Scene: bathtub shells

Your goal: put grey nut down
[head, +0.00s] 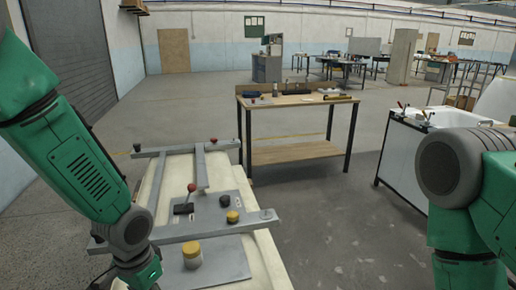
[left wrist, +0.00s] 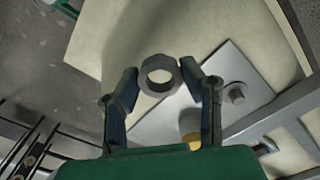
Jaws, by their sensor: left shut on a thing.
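The grey nut (left wrist: 146,80) is a thick ring with a round hole. My left gripper (left wrist: 161,73) is shut on it, with one finger on each side. In the left wrist view the nut shows against the cream bathtub shell (left wrist: 92,45), to the left of a grey metal plate (left wrist: 155,128). I cannot tell how high it is above the shell. In the head view my left arm comes down at the lower left, and the nut is hidden there. My right gripper is out of view; only my right arm shows.
The shell carries grey bars (head: 215,227), a red-knobbed lever (head: 191,188) and yellow-topped knobs (head: 191,250).

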